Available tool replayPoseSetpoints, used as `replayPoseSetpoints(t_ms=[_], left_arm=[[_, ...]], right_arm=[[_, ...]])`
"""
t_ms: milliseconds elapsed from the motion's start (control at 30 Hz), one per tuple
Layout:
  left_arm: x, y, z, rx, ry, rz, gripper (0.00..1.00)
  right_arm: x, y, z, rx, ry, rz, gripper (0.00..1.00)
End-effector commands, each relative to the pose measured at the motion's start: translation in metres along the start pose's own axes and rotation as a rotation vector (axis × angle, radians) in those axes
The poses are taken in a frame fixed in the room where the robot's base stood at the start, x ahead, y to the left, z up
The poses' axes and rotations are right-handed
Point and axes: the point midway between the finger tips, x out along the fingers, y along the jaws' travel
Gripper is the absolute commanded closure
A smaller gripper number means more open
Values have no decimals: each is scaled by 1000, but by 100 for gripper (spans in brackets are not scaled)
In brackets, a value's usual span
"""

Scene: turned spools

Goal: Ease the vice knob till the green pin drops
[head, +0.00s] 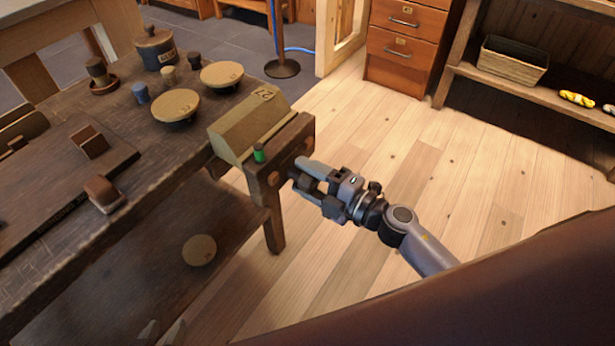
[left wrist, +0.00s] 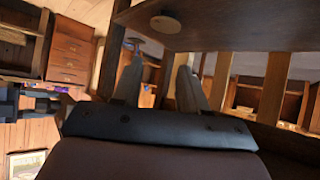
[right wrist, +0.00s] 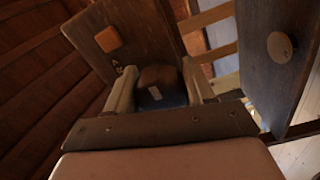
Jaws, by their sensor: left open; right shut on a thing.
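The green pin (head: 259,154) stands upright in the top of the wooden vice jaw (head: 291,139) at the bench end. A tan angled block marked 27 (head: 237,128) sits against the jaw's inner side. My right gripper (head: 300,174) is at the jaw's outer face, shut on the vice knob. The knob (right wrist: 160,76) shows brown and dark blue between my fingers in the right wrist view; in the head view it is mostly hidden. My left gripper (left wrist: 158,88) is open and empty in the left wrist view. Grey tips at the head view's bottom edge look like its fingers (head: 163,335).
The bench (head: 150,172) carries tan discs (head: 221,73), a lidded pot (head: 156,47), small spools and brown blocks (head: 103,193). Another disc (head: 199,250) lies on its lower shelf. Shelving with a basket (head: 512,60) and drawers (head: 405,45) stand behind. The plank floor beside the vice is clear.

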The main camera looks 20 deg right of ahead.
Motion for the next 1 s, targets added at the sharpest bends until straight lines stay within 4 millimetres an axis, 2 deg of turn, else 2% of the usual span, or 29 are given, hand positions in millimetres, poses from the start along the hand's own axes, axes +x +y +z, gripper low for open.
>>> replayPoseSetpoints(t_ms=[700,1000], left_arm=[[8,11,-13,28,49,28,57],[9,13,-14,41,55,33,57]], right_arm=[[1,4,2,-687,-8,4,78],[2,7,1,-896,-10,5,78]])
